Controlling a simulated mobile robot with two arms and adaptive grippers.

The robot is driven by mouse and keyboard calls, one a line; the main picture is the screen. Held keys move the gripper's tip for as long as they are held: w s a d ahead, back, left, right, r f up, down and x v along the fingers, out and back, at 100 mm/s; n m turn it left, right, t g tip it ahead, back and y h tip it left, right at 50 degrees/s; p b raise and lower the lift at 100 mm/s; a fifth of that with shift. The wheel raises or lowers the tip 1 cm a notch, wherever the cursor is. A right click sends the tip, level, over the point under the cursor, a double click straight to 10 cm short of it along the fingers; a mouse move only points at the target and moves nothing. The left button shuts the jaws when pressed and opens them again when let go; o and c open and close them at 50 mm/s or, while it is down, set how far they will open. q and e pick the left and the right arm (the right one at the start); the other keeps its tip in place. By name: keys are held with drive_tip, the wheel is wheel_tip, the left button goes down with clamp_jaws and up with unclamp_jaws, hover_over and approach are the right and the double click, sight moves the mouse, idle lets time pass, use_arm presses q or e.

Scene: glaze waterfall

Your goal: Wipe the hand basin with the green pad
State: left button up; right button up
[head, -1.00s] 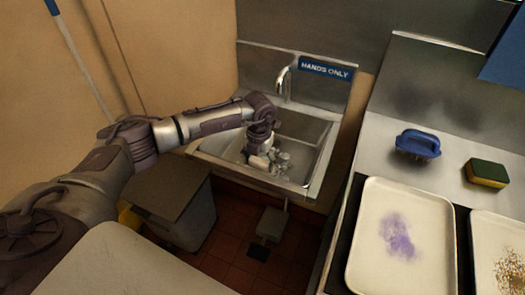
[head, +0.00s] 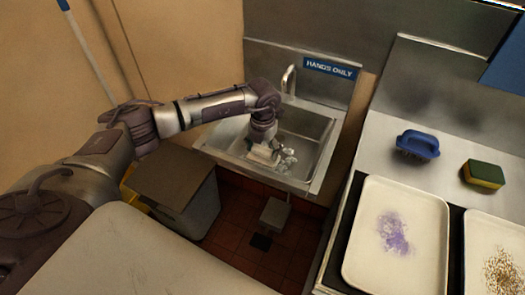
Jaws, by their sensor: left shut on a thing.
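The steel hand basin (head: 318,130) is on the back wall, under a tap and a "HANDS ONLY" sign. My left arm reaches in from the left, and its gripper (head: 273,157) points down inside the basin, low near the front. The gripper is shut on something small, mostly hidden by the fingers. Only a hint of green shows there, which fits the green pad (head: 278,145). I cannot tell whether the pad touches the basin floor. My right gripper is not in view.
A tap (head: 289,79) rises behind the basin. A bin (head: 177,184) stands below left. On the right counter are a blue-handled brush (head: 418,143), a yellow-green sponge (head: 484,174), a purple-stained tray (head: 398,270) and a tray with brown specks (head: 484,225).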

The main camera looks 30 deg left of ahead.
use_arm(q)
drive_tip(key=shift+r, duration=0.8)
drive_tip(key=shift+r+p, duration=0.1)
drive_tip(key=shift+p, duration=0.2)
drive_tip(key=shift+r+p, duration=1)
drive_tip(key=shift+r, duration=0.45)
